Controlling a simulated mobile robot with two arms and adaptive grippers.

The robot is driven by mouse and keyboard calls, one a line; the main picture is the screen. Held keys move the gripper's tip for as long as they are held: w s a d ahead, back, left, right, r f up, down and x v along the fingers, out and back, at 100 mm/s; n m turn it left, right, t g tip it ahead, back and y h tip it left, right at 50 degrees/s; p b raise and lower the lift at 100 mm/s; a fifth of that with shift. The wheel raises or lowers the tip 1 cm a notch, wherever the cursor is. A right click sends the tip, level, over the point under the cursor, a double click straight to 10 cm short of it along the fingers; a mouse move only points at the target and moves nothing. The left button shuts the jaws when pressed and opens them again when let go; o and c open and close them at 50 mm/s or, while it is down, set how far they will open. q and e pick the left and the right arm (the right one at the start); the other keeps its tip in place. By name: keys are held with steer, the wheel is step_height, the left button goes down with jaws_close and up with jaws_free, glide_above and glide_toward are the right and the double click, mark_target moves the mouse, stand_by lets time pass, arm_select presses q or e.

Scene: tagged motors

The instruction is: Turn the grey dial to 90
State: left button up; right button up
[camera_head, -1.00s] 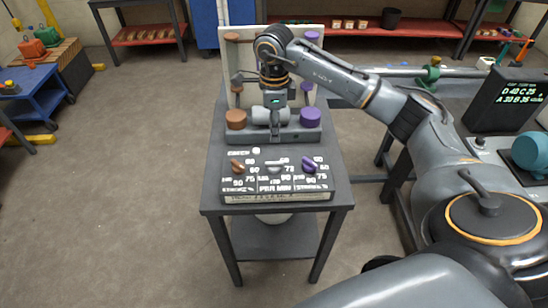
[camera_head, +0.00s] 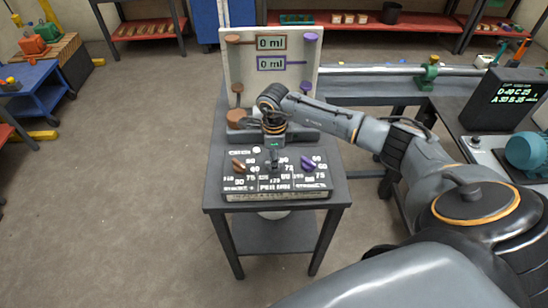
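A dark dial panel (camera_head: 277,195) with white numbers lies on a small grey table (camera_head: 213,190). It has a brown dial (camera_head: 238,165) on the left and a purple dial (camera_head: 308,163) on the right. The grey dial between them is hidden by my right gripper. My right gripper (camera_head: 274,168) points down over the middle of the panel, at the grey dial's place. Its fingers look close together, but I cannot tell whether they are shut on the dial. My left gripper is out of view.
Behind the panel stands a pale board (camera_head: 245,75) with two displays reading "0 ml". A brown cylinder (camera_head: 236,118) stands at its foot; my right arm covers the area to the right. A dark screen (camera_head: 508,97) and a teal motor (camera_head: 530,152) are at far right.

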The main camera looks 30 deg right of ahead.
jaws_close()
steer(key=m+b, duration=0.2)
steer(key=m, duration=0.2)
steer(key=m+b, duration=0.2)
steer(key=m, duration=0.2)
steer(key=shift+m, duration=0.3)
steer(key=shift+r, duration=0.1)
stand_by(0.4)
jaws_free()
